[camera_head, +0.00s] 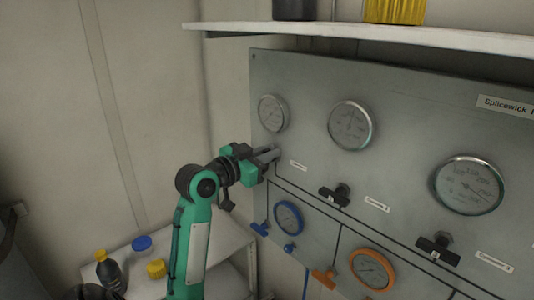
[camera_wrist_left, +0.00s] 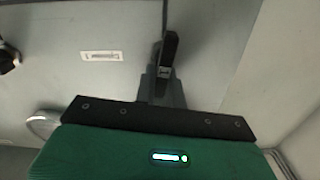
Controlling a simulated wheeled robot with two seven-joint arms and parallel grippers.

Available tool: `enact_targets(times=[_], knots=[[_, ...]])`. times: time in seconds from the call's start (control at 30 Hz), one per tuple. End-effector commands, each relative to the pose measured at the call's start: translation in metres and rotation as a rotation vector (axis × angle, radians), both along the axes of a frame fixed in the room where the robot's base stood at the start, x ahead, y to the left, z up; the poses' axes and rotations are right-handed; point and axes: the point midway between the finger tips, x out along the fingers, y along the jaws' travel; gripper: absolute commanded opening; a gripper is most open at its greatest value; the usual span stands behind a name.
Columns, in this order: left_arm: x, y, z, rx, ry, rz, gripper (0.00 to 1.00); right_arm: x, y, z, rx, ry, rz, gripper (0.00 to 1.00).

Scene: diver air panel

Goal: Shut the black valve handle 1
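The grey panel (camera_head: 310,90) carries several black T-shaped valve handles. Black valve handle 1 is mostly hidden behind my left gripper (camera_head: 271,154) in the head view, at the panel's left side below the leftmost gauge. In the left wrist view black valve handle 1 (camera_wrist_left: 170,47) shows as a dark bar standing out past the fingertips. My left gripper (camera_wrist_left: 162,82) has its narrow grey fingers close together at the bar's near end and appears shut on it. My right gripper is in neither view.
Black handles 2 (camera_head: 336,195) and 3 (camera_head: 438,250) sit farther right. Gauges (camera_head: 351,125) line the panel above; blue (camera_head: 289,217) and orange (camera_head: 372,269) gauges are below. A shelf (camera_head: 380,37) overhangs. Bottles (camera_head: 111,271) stand on a low table at left.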

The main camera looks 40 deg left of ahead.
Motion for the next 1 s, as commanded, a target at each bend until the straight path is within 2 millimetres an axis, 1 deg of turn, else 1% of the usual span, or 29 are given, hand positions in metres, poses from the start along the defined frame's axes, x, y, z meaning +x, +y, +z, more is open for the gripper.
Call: enact_targets(times=[0.27, 0.47, 1.0], knots=[[0.000, -0.001, -0.002, 0.035, 0.000, 0.000, 0.00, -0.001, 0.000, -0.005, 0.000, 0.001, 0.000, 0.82], [0.000, -0.003, -0.005, 0.139, -0.008, 0.000, 0.00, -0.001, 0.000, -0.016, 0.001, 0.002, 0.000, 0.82], [-0.001, -0.012, -0.011, 0.629, -0.049, -0.002, 0.00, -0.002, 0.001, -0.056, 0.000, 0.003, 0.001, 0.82]])
